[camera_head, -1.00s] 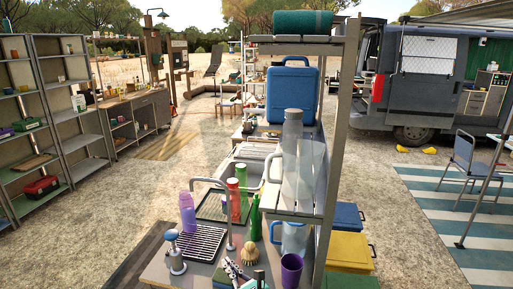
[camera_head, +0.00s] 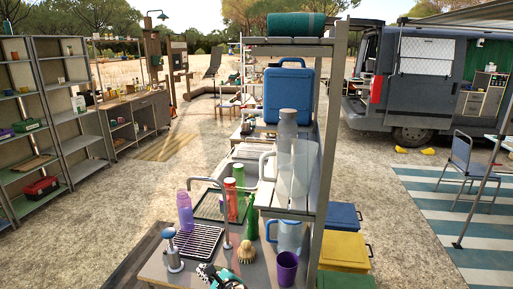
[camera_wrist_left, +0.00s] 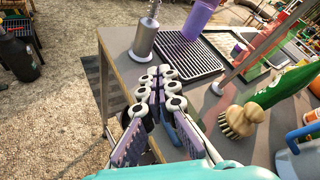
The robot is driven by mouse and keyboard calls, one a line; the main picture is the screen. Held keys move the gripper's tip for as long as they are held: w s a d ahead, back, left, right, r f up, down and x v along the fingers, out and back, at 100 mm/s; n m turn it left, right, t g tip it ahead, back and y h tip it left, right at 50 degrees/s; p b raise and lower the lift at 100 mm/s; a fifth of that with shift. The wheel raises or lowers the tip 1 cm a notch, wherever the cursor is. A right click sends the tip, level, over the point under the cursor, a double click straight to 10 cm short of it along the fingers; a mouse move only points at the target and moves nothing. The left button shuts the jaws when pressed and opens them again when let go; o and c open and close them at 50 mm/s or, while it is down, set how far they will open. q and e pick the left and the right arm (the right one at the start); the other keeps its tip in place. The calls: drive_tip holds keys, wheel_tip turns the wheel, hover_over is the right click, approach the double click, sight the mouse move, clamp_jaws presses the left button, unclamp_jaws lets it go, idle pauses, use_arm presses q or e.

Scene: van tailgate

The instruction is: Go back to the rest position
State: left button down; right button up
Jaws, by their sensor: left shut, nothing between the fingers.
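My left gripper (camera_head: 212,272) is at the bottom edge of the head view, low over the near end of the grey worktop (camera_head: 205,262). In the left wrist view the two fingers (camera_wrist_left: 160,76) are together with nothing between them. They point toward the metal pump dispenser (camera_wrist_left: 145,38) and the black drying rack (camera_wrist_left: 190,55), apart from both. The wooden scrub brush (camera_wrist_left: 240,119) lies to their right. My right gripper is not in view.
A tap (camera_head: 227,215) rises by the rack. A shelf post (camera_head: 325,160) stands at right. Open ground lies left.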

use_arm(q)
drive_tip(key=s+a+n+g+h, duration=0.3)
drive_tip(key=s+a+n+h, duration=0.15)
drive_tip(key=s+n, duration=0.6)
drive_tip(key=s+d+n+h, duration=0.2)
drive_tip(key=s+n+h, duration=0.2)
drive_tip(key=s+n, duration=0.7)
drive_tip(key=shift+s+d+g, duration=0.25)
drive_tip(key=shift+s+g, duration=0.05)
drive_tip(key=shift+s, duration=0.4)
